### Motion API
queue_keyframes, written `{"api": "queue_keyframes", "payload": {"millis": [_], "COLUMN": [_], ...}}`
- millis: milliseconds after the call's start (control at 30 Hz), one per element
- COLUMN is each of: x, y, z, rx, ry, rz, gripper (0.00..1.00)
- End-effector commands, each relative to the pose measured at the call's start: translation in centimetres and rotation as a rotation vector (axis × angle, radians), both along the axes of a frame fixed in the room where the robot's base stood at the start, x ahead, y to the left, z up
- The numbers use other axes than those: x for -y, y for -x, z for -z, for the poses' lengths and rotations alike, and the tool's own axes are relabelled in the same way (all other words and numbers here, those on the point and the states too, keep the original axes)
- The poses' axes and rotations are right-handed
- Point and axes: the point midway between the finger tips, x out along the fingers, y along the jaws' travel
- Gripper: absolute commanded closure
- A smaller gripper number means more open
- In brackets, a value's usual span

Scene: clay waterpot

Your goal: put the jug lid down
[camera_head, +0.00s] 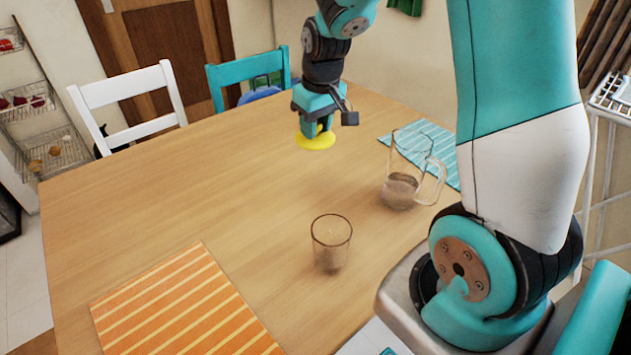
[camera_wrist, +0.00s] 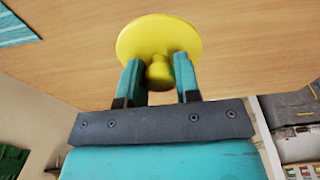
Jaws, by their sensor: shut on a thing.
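The jug lid (camera_head: 315,142) is a yellow disc with a knob. My gripper (camera_head: 318,127) is shut on the lid's knob, with the disc below the fingers, over the far part of the table. The wrist view shows the lid (camera_wrist: 158,38) with its knob between the two teal fingers of my gripper (camera_wrist: 158,78). Whether the lid touches the table top is hard to tell. The clear glass jug (camera_head: 402,178) stands open at the right of the table, with some brownish content low in it and its handle to the right.
A clear glass (camera_head: 331,243) stands near the table's middle front. An orange striped mat (camera_head: 185,305) lies at the front left and a teal striped mat (camera_head: 440,145) lies behind the jug. The wooden table (camera_head: 180,185) is clear to the left of the lid. Two chairs stand behind.

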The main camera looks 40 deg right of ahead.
Motion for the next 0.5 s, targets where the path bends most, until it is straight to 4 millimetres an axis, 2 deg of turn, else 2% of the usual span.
{"api": "queue_keyframes", "payload": {"millis": [33,200,300,500], "x": [0.0,0.0,0.0,0.0], "y": [0.1,0.1,0.0,0.0], "z": [1.8,6.3,8.1,9.9], "rx": [-0.007,-0.005,-0.004,0.000], "ry": [-0.002,-0.001,-0.001,0.000], "rz": [0.000,0.000,0.000,0.000], "gripper": [0.93,0.93,0.93,0.93]}}
